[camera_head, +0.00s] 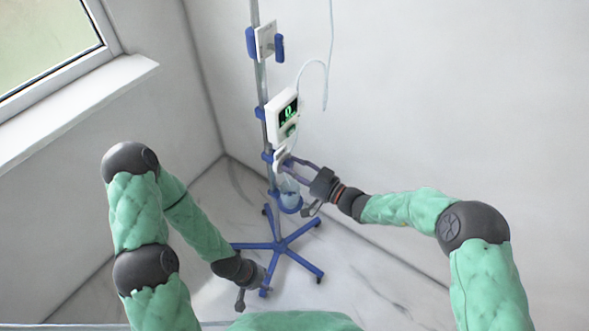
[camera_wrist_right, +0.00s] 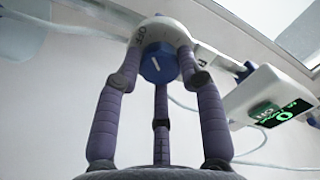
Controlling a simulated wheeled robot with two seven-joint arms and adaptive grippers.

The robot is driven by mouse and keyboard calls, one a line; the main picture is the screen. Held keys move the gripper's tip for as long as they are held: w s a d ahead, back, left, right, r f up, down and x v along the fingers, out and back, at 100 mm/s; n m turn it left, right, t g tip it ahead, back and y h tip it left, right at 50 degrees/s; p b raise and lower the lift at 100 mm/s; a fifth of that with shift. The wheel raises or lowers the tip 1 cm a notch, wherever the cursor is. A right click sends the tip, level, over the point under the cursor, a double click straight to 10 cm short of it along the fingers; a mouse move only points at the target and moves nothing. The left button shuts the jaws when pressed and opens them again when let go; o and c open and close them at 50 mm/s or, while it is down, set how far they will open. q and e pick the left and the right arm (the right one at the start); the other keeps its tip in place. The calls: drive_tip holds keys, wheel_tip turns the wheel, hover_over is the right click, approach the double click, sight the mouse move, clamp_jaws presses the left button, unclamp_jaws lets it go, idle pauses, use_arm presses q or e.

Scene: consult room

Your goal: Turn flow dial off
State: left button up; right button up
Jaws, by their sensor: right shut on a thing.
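The flow dial (camera_wrist_right: 158,64) is a blue round knob with a white pointer line on a white housing (camera_wrist_right: 172,33). OFF lettering shows on the housing to the left of the dial in the right wrist view, and the pointer line is slanted. My right gripper (camera_wrist_right: 160,75) is shut on the dial, with its purple fingers around it. In the head view my right gripper (camera_head: 288,163) reaches in from the right to the small white unit (camera_head: 281,156) on the pole; its fingers partly cover the dial there. My left gripper (camera_head: 260,280) hangs low near the stand's base; its finger opening is unclear.
A metal pole (camera_head: 262,85) with a blue wheeled base (camera_head: 279,246) stands near the wall corner. It carries a white monitor (camera_head: 275,120) with a green display just above the unit; the monitor also shows in the right wrist view (camera_wrist_right: 240,98). A thin tube (camera_head: 326,75) hangs nearby.

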drive_tip(key=shift+w+d+r, duration=0.1)
drive_tip(key=shift+w+r, duration=0.05)
drive_tip(key=shift+r, duration=0.05)
drive_tip(key=o, duration=1.2)
drive_tip(key=shift+c, duration=0.2)
drive_tip(key=shift+f, duration=0.1)
drive_tip(key=v, duration=1.2)
